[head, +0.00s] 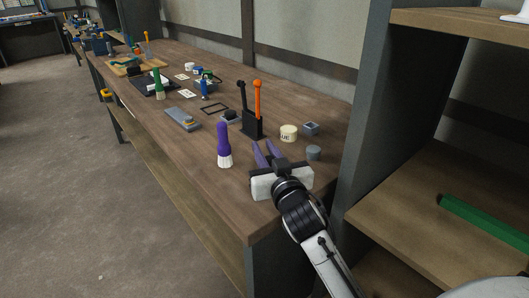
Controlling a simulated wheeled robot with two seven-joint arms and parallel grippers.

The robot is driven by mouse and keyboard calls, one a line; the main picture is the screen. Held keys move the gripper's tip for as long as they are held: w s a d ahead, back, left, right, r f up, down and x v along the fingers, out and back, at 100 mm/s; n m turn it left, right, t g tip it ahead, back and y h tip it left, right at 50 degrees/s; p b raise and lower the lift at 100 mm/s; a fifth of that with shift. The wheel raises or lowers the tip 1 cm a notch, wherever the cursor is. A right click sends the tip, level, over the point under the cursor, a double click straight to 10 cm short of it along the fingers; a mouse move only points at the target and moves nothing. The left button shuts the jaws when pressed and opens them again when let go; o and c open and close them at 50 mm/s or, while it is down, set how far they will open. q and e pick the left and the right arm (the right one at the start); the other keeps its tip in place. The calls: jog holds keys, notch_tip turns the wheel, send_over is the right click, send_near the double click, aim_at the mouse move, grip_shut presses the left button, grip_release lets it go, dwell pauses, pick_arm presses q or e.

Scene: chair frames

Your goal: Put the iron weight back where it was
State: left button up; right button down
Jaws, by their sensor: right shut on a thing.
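My right gripper (265,152) is over the near end of the wooden workbench (215,200), with its two purple-grey fingers pointing away from me. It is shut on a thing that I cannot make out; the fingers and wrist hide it. A small grey cylinder (314,153) stands on the bench just right of the gripper, apart from it; I cannot tell whether it is the iron weight. My left gripper is not in view.
A purple-handled brush (222,145) stands close left of the gripper. A black holder (251,127) with an orange-handled tool, a cream tin (289,133) and a grey block (311,128) stand behind. A shelf unit (420,185) is at right. The bench's near front corner is clear.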

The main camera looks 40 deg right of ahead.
jog(key=shift+r, duration=0.15)
jog(key=shift+f, duration=0.2)
jog(key=c, duration=1.6)
grip_release()
jog(key=shift+s+a+r, duration=0.1)
jog(key=shift+r, duration=0.05)
jog(key=v, duration=0.7)
jog(key=shift+s, duration=0.15)
